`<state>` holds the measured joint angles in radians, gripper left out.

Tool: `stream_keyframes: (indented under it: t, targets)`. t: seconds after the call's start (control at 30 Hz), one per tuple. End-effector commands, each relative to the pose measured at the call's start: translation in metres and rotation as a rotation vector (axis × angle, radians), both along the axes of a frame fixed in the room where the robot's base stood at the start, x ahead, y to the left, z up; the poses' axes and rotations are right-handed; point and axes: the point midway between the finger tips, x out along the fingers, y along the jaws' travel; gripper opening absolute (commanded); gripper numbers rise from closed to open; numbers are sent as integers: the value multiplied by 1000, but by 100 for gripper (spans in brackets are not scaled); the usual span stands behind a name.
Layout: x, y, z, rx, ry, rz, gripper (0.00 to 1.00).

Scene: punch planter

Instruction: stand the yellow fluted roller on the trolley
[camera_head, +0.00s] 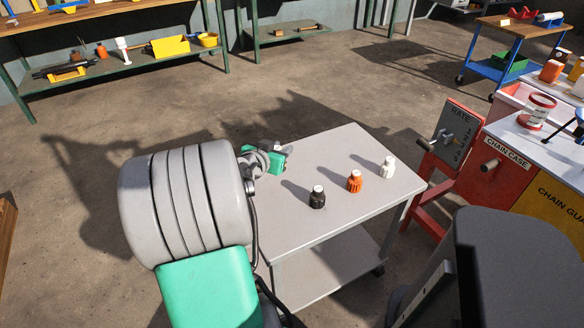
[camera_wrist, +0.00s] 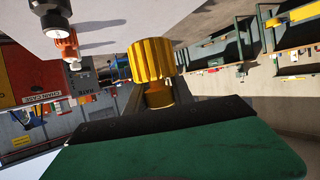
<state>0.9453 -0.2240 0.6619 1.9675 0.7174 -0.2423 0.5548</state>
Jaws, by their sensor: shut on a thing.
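The yellow fluted roller (camera_wrist: 152,60) is in the middle of the wrist view, its ribbed head beyond the jaws and its narrower neck between them. My gripper (camera_wrist: 157,98) is shut on that neck. In the head view my gripper (camera_head: 278,160) is at the back left corner of the grey trolley (camera_head: 345,150), and the roller is hidden there. The trolley top also shows in the wrist view (camera_wrist: 125,22). I cannot tell whether the roller touches the trolley top.
A black roller (camera_head: 317,198), an orange roller (camera_head: 354,182) and a white roller (camera_head: 388,168) stand in a row on the trolley. The trolley's back and front left areas are clear. A red stand with a grey RATE panel (camera_head: 455,135) is to the trolley's right.

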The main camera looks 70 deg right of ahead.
Motion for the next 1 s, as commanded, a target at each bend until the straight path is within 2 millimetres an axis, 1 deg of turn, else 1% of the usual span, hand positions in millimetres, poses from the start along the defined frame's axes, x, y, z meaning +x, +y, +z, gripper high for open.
stream_keyframes:
  t: [0.03, 0.2, 0.23, 0.3, 0.4, 0.57, 0.63, 0.7, 0.77, 1.0]
  targets:
    - [14, -7, -10, 3, 3, 6, 0]
    - [56, -32, -32, 2, 2, 4, 0]
    - [63, -36, -37, 3, 2, 4, 0]
    - [73, -43, -56, 5, 4, 4, 0]
    - [87, -51, -73, 1, 3, 3, 0]
    - [98, -58, -86, 0, 0, 3, 0]
    - [101, -60, -96, 2, 1, 3, 0]
    - [100, -59, -110, 4, 4, 3, 0]
    - [100, -59, -118, 1, 2, 2, 0]
    - [100, -59, -119, 0, 0, 2, 0]
